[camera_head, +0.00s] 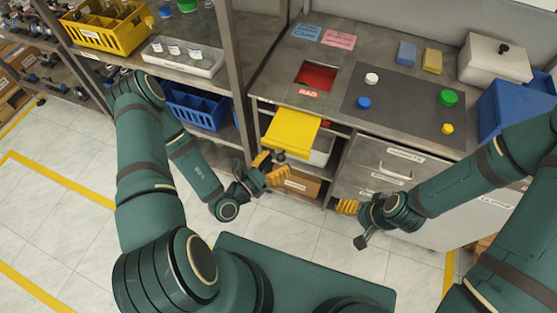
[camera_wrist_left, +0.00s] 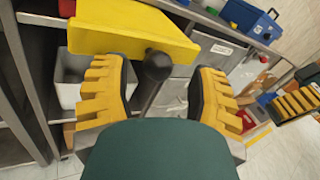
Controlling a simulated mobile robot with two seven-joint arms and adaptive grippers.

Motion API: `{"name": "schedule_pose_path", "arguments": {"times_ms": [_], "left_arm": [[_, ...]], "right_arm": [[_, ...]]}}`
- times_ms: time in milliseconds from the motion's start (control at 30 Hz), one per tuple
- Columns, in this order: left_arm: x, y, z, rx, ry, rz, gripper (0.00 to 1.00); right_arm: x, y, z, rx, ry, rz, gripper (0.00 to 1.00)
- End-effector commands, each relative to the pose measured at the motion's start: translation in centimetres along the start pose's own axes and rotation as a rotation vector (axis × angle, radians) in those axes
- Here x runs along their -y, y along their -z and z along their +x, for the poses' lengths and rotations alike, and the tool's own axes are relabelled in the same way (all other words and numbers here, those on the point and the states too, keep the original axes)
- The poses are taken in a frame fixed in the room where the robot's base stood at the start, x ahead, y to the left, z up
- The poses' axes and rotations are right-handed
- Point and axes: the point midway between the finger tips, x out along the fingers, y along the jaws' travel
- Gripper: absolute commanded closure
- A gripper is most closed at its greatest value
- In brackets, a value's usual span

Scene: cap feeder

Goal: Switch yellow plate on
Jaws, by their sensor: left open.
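The yellow plate (camera_head: 292,133) sticks out from the front of the bench, below the red opening. In the left wrist view the yellow plate (camera_wrist_left: 130,28) lies just beyond my fingers. A dark lever with a round knob (camera_wrist_left: 157,66) stands at the plate's near edge. My left gripper (camera_head: 270,168) is open, its yellow fingers on either side of the lever with gaps showing. In the left wrist view my left gripper (camera_wrist_left: 156,88) frames the lever without closing on it. My right gripper (camera_head: 347,206) hangs before the drawers; its finger gap is unclear.
On the bench are a red opening (camera_head: 317,76), a dark mat (camera_head: 395,108) with several coloured caps, and a white lidded box (camera_head: 494,62). A grey bin (camera_wrist_left: 68,80) sits under the plate. A shelf post (camera_head: 236,75) stands left of the bench.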

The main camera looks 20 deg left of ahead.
Motion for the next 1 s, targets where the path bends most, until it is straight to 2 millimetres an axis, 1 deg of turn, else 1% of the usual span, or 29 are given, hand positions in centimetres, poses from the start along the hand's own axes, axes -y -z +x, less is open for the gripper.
{"name": "schedule_pose_path", "arguments": {"times_ms": [167, 300, 500, 600, 700, 1000], "left_arm": [[-0.1, 0.0, -3.2, -0.003, -0.007, -0.002, 0.41], [-0.1, 0.0, -6.2, -0.003, -0.006, -0.002, 0.41], [0.0, 0.1, -9.5, -0.003, -0.004, -0.002, 0.41], [0.0, 0.1, -10.4, -0.003, -0.002, -0.001, 0.41], [0.0, 0.0, -10.9, -0.002, -0.002, -0.001, 0.41], [0.1, 0.0, -11.1, -0.002, -0.001, -0.001, 0.41]], "right_arm": [[0.0, 0.0, 0.0, 0.000, 0.000, 0.000, 0.22], [0.0, 0.0, 0.0, 0.000, 0.000, 0.000, 0.22], [0.0, 0.0, 0.0, 0.000, 0.000, 0.000, 0.22], [0.0, 0.0, 0.0, 0.000, 0.000, 0.000, 0.22], [0.0, 0.0, 0.0, 0.000, 0.000, 0.000, 0.22], [0.0, 0.0, 0.0, 0.000, 0.000, 0.000, 0.22]]}}
